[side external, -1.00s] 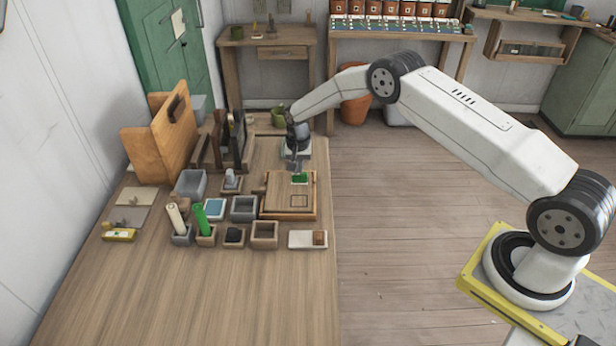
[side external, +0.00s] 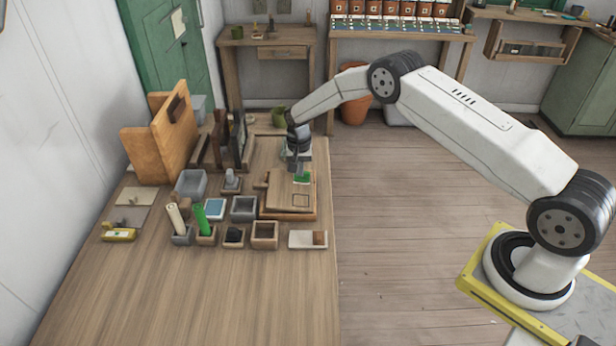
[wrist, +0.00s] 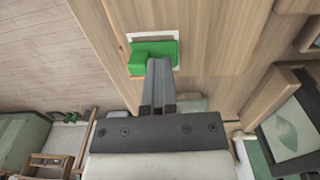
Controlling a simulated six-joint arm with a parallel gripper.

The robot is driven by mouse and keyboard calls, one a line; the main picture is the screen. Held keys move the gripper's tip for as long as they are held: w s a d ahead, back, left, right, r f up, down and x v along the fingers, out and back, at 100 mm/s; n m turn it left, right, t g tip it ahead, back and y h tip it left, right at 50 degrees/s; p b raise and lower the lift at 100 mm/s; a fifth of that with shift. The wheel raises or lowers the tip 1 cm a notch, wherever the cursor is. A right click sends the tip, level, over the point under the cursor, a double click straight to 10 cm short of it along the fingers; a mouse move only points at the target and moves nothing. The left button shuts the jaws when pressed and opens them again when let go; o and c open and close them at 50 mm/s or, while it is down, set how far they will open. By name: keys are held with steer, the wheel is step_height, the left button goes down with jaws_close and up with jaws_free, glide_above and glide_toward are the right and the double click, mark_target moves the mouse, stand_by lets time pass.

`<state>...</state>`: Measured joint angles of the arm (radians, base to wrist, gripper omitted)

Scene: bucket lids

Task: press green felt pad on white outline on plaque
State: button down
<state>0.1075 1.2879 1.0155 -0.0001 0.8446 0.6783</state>
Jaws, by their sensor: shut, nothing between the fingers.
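The green felt pad (wrist: 165,50) lies on the wooden plaque (side external: 279,190), with a raised green block at one side of it in the wrist view. Parts of a white outline (wrist: 131,37) show around the pad's edges, so the pad covers much of it but sits a little off-centre. In the side view the pad (side external: 303,178) is at the plaque's far right part. My gripper (wrist: 158,64) is shut and empty, with its fingertips at the pad's near edge, over or against it. I cannot tell if they touch. A second, dark square outline (side external: 300,201) is on the plaque's near part.
Several small bins, including an empty wooden one (side external: 264,236) and a grey one (side external: 244,209), stand left of and before the plaque. Upright dark panels stand behind left. The table's front is clear.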

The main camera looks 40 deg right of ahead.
steer(key=shift+w+r, duration=0.1)
steer(key=shift+r, duration=2.75)
steer(key=shift+r, duration=0.1)
steer(key=shift+a+r, duration=0.1)
steer(key=shift+r, duration=0.1)
steer(key=s+a+r+n+t, duration=0.1)
steer(key=s+a+r+n, duration=0.1)
steer(key=s, duration=0.8)
steer(key=s+a+r+n, duration=0.2)
steer(key=s+r+n, duration=0.2)
steer(key=s+r, duration=0.3)
steer(key=s+a+r+n+t, duration=0.1)
steer(key=s+a+r+n, duration=0.1)
steer(key=s, duration=1.1)
step_height(320, 180, up, 2)
steer(key=shift+s+r+n+t, duration=0.2)
steer(key=shift+n+t, duration=0.1)
steer(key=shift+n, duration=0.2)
